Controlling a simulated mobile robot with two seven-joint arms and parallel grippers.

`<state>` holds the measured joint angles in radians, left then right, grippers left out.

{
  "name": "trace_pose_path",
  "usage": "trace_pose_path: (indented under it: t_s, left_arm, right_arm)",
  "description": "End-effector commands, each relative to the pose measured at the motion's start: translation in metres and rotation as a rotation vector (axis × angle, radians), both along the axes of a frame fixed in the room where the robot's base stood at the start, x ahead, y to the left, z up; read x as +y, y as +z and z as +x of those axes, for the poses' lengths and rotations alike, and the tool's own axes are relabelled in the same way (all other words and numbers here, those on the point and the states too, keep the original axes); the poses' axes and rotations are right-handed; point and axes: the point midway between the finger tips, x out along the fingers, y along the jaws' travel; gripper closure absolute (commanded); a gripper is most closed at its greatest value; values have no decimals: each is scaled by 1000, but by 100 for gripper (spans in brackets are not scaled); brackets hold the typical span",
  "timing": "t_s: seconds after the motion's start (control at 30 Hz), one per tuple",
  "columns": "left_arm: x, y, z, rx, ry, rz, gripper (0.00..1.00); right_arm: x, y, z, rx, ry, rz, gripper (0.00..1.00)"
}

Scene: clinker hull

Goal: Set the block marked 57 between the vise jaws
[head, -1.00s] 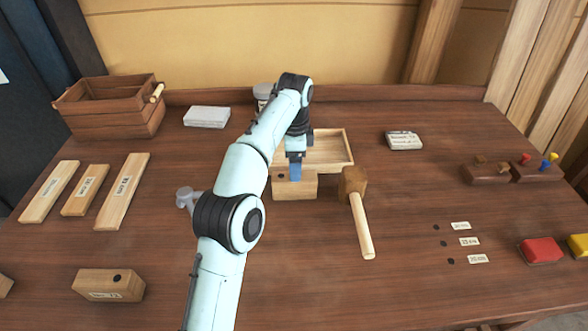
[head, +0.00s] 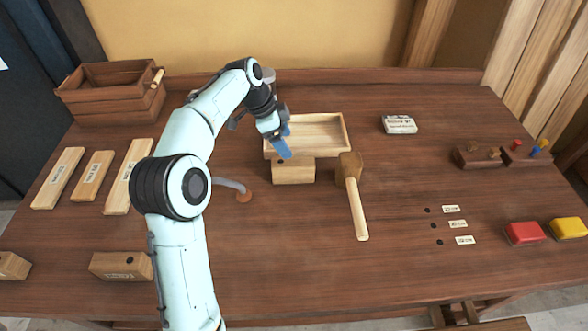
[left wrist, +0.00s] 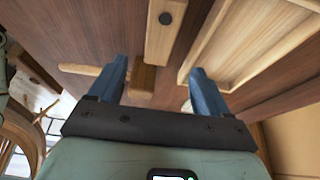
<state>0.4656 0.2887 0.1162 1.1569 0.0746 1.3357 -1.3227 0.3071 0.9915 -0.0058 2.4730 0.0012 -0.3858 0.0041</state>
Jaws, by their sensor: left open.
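A wooden block (head: 293,171) with a dark dot on top sits on the bench against the front of the shallow tray. It also shows in the left wrist view (left wrist: 166,28). A second wooden block (head: 121,266) lies at the front left, and a third (head: 12,266) is at the left edge. I cannot read 57 on any of them. My left gripper (head: 284,141) is open and empty, with its blue fingers tilted just above and behind the tray-side block; the open fingers also show in the left wrist view (left wrist: 158,85). I cannot make out the vise jaws. My right gripper is out of view.
The tray (head: 334,148) is behind the block and a mallet (head: 356,205) lies to its right. Three planks (head: 92,176) and a crate (head: 110,107) are at left. Red (head: 525,233) and yellow (head: 570,228) blocks are at right. The front middle is clear.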

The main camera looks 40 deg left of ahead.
Motion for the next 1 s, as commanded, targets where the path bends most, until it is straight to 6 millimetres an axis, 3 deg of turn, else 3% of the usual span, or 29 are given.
trace_pose_path:
  t_s: [0.03,0.2,0.43,0.7,1.0]
  left_arm:
    - [-4,-13,1,5,-2,-1,22]
    - [-11,-38,9,4,0,0,22]
    - [-16,-51,13,4,0,1,22]
    - [-29,-86,23,4,-1,1,22]
    - [-31,-93,25,2,1,1,22]
  right_arm:
    - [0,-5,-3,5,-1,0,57]
    - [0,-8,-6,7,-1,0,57]
    - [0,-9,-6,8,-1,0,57]
    - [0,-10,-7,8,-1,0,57]
    - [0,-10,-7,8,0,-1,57]
